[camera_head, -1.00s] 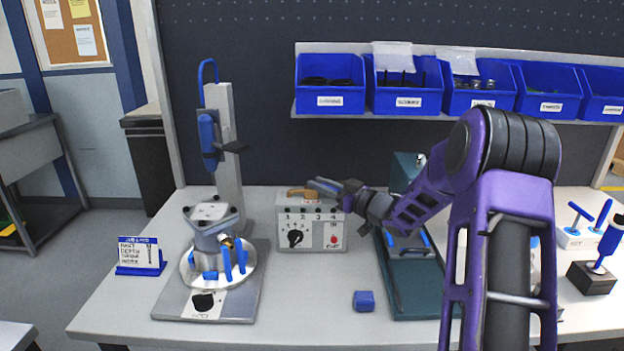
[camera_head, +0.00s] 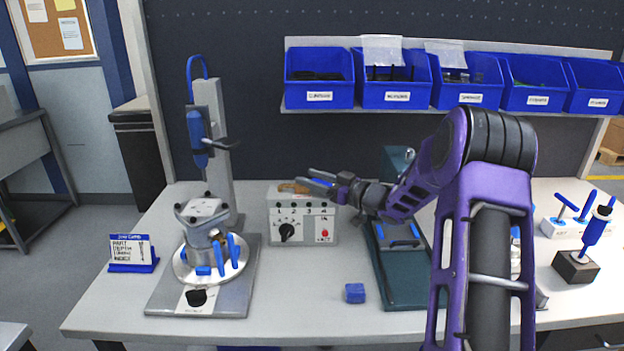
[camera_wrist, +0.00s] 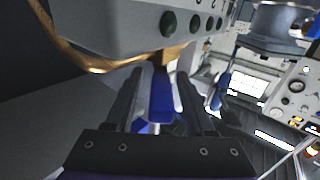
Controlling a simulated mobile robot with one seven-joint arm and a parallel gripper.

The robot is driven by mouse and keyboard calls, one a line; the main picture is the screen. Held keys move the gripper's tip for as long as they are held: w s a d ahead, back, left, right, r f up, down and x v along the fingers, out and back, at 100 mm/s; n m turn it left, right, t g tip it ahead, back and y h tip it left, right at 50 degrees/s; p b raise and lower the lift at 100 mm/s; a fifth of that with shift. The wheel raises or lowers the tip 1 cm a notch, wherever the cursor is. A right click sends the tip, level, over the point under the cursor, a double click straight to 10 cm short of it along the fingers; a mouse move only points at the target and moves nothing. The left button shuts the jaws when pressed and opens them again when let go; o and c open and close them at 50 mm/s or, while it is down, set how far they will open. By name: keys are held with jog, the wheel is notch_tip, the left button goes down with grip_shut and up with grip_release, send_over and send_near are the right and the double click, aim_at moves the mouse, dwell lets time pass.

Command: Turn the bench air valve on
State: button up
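The air valve has a brass pipe (camera_head: 291,187) at the back top of the grey control box (camera_head: 303,222). In the wrist view the brass pipe (camera_wrist: 95,62) runs along the box, and a blue lever (camera_wrist: 161,97) hangs from a brass body. My gripper (camera_head: 312,181) is just above the box's top right. In the wrist view my gripper (camera_wrist: 160,90) is open, with a dark finger on each side of the blue lever. Gaps show beside the lever. The valve's far side is hidden by the box and gripper.
A press stand (camera_head: 218,160) with a round fixture is left of the box. A green-based machine (camera_head: 402,280) stands right, below my arm. A blue block (camera_head: 355,293) lies in front. Blue bins (camera_head: 320,78) hang on a shelf above. The bench front is mostly clear.

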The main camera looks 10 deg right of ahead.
jog(key=shift+s, duration=0.1)
jog(key=v, duration=1.7)
jog(key=shift+d, duration=0.15)
